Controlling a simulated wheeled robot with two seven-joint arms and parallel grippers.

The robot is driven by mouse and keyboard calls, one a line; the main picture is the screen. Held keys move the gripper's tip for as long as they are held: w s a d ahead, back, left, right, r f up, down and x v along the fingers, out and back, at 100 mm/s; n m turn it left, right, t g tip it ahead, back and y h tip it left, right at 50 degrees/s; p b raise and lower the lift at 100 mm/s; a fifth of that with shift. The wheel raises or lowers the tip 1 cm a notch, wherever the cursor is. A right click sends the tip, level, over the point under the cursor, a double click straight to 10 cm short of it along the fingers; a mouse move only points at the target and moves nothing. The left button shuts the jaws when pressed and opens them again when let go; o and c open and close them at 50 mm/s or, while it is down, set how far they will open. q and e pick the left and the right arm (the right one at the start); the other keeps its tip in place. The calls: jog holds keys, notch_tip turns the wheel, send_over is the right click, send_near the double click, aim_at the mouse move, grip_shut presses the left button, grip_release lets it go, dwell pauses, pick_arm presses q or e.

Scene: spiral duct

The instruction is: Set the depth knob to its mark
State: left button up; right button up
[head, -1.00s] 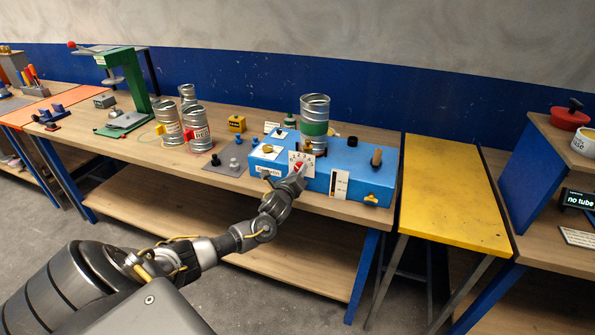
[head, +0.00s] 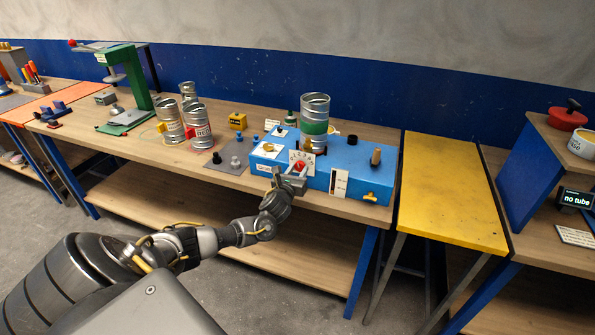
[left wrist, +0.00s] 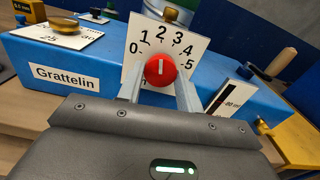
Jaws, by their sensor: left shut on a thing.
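The depth knob (left wrist: 160,70) is a small red round knob with a white pointer line. It sits on a white dial plate (left wrist: 136,62) numbered from 0 to 5, on the front of a blue machine (head: 320,174). In the left wrist view the pointer line stands nearly upright, close to the 2. My left gripper (left wrist: 160,88) is shut on the red knob, one finger on each side. In the head view the left gripper (head: 291,174) reaches the dial from the front and covers part of it. My right gripper is not in view.
A ribbed metal tube (head: 315,110) with a green band stands upright on the machine. A white scale card (head: 339,183) and a yellow wing knob (head: 370,197) are right of the dial. Metal cans (head: 197,125) and a green press (head: 140,85) stand to the left.

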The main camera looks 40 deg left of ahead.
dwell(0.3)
pick_arm(q)
jog(key=o, duration=1)
jog(key=shift+b+v, duration=1)
jog(key=shift+v, duration=4.35)
